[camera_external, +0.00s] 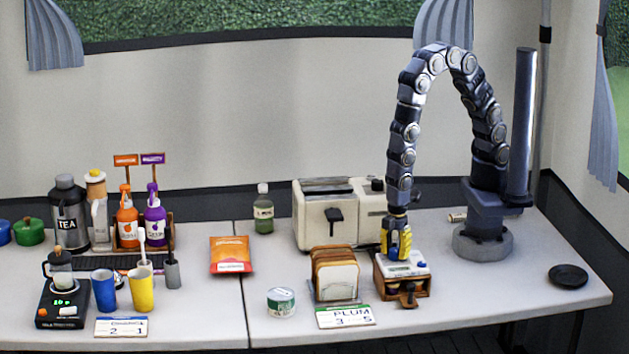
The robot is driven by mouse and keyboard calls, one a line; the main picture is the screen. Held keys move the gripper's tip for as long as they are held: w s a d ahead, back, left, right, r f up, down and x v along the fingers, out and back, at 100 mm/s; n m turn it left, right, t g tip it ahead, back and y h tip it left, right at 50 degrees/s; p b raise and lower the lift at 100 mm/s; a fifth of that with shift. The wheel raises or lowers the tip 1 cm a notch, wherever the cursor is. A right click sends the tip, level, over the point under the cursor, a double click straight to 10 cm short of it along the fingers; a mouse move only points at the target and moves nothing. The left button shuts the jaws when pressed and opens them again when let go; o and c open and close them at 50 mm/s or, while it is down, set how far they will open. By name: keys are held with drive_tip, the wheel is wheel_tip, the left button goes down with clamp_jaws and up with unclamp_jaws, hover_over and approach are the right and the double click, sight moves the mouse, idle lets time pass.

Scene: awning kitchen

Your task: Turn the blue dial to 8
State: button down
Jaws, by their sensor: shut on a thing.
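My gripper (396,254), with yellow and dark fingers, points straight down onto the white top of a small wooden box (388,285). It is shut on a small knob-like thing there, most likely the blue dial. The fingers hide most of it, so its blue color, pointer and number cannot be read. A light panel with a small bluish patch (403,269) shows just beside the fingertips. The box has a brown knob or handle (408,294) on its front.
A cream toaster (325,221) stands behind the box. A black dish (568,275) lies at right, with clear table between.

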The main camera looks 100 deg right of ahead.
sight(395, 249)
drive_tip(key=m, duration=0.5)
drive_tip(key=shift+m, duration=0.3)
drive_tip(key=m, duration=0.5)
drive_tip(key=shift+m, duration=0.4)
drive_tip(key=c, duration=0.7)
unclamp_jaws()
wheel_tip(395, 249, up, 12)
idle(0.3)
